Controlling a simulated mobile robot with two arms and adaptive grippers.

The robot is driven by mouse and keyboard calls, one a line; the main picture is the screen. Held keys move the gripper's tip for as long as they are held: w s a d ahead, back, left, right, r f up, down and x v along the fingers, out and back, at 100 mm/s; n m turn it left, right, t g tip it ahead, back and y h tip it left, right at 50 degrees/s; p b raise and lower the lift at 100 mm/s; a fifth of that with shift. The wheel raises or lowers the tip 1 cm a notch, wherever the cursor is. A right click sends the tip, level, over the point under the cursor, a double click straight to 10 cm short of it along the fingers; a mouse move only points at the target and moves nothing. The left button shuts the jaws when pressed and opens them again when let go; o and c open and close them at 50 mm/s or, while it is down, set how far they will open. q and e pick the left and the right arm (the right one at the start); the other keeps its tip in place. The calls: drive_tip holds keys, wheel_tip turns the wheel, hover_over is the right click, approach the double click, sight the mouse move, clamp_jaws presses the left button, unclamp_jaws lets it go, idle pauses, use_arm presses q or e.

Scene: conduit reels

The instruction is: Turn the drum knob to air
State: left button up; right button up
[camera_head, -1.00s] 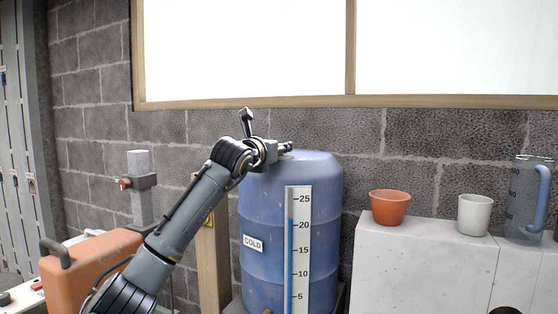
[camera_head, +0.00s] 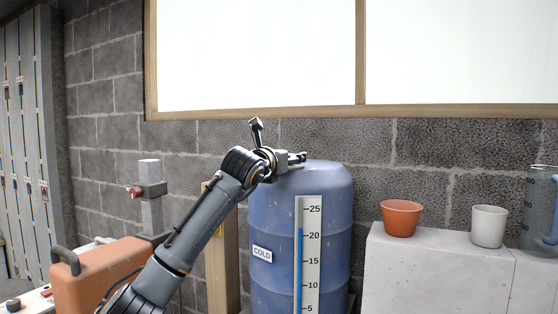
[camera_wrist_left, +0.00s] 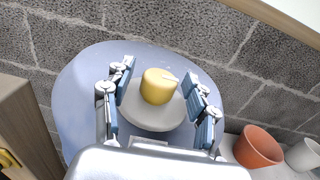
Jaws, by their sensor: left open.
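The blue drum (camera_head: 333,225) stands against the block wall and carries a "COLD" label and a level scale. In the left wrist view, the drum's top (camera_wrist_left: 80,95) bears a pale round plate (camera_wrist_left: 150,117) with a yellow knob (camera_wrist_left: 154,90) on it. The knob has a pale pointer mark toward its right side. My left gripper (camera_wrist_left: 157,98) is open, with one finger on each side of the knob and gaps showing on both sides. In the head view my left gripper (camera_head: 297,157) is over the drum's top, and the knob is hidden there. My right gripper is not in view.
A pale block ledge (camera_head: 400,265) to the right holds an orange pot (camera_head: 401,218), a white cup (camera_head: 489,227) and a clear jug (camera_head: 538,215). A wooden post (camera_head: 221,255) stands left of the drum. An orange case (camera_head: 100,275) sits at lower left.

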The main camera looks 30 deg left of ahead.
use_arm(q)
drive_tip(key=s, duration=1.1)
drive_tip(key=shift+s+d, duration=0.15)
drive_tip(key=shift+d, duration=0.25)
drive_tip(key=shift+f, duration=0.1)
